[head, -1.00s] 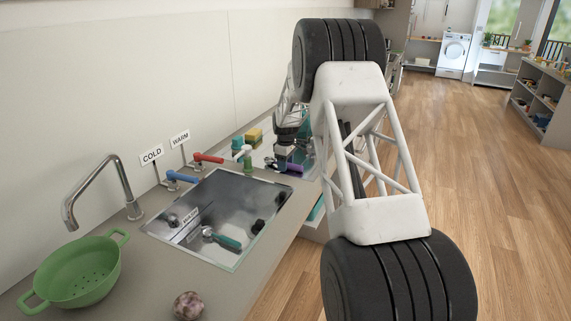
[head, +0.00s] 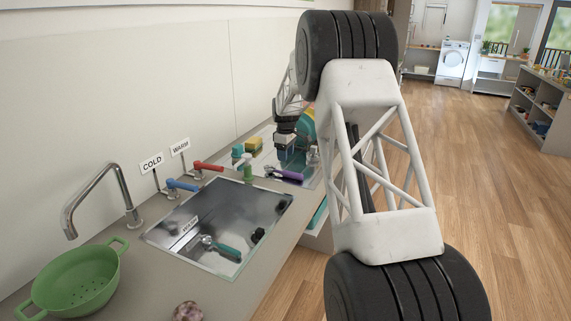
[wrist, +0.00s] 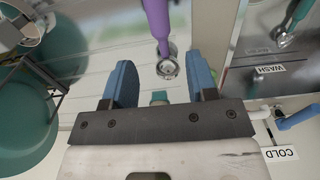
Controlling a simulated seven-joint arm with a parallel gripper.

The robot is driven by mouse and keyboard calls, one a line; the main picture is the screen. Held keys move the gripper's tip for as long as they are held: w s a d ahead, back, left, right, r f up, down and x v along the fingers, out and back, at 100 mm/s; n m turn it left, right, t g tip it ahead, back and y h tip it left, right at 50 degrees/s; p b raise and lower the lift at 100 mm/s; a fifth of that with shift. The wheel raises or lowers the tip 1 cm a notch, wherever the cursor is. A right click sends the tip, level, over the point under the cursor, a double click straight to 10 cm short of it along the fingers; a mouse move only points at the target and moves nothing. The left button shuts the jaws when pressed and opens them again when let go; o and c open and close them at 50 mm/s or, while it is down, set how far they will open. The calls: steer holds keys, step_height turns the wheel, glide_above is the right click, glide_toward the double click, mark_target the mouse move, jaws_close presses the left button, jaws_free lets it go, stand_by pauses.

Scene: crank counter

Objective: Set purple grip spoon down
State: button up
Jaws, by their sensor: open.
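The purple grip spoon (head: 290,175) lies on the light drainboard (head: 308,183) beyond the sink in the head view. In the wrist view its purple handle (wrist: 157,20) runs off the top edge, and its metal end (wrist: 167,68) lies ahead of the fingers. My gripper (head: 285,154) is above the spoon, apart from it. In the wrist view the two blue fingers (wrist: 162,82) are spread wide with nothing held between them.
The sink (head: 222,215) holds a teal-handled utensil (head: 222,248). Bottles and a yellow sponge (head: 254,144) stand near the drainboard. Blue (head: 183,185) and red (head: 208,166) levers line the wall side. A green colander (head: 75,278) sits at front left.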

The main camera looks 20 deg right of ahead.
steer(key=shift+r, duration=2)
steer(key=shift+s, duration=0.1)
steer(key=s+a+r+m, duration=0.2)
steer(key=s+a+r, duration=0.25)
steer(key=s, duration=0.55)
steer(key=s+a+r+m+t, duration=0.1)
steer(key=s+a+r, duration=0.35)
steer(key=s, duration=0.55)
steer(key=s+a+r+m, duration=0.25)
steer(key=s+r, duration=0.35)
steer(key=s, duration=0.4)
steer(key=s+a+f+m, duration=0.1)
steer(key=s+a+f, duration=0.1)
steer(key=s, duration=0.9)
steer(key=s+a+f+m+t, duration=0.1)
steer(key=s+a+f, duration=0.1)
steer(key=s, duration=1)
steer(key=s+a+f+m, duration=0.1)
steer(key=s+a+f, duration=0.1)
steer(key=s, duration=0.9)
steer(key=shift+s+a+f+m+t, duration=0.25)
steer(key=shift+a+m+t, duration=0.1)
steer(key=shift+a, duration=0.2)
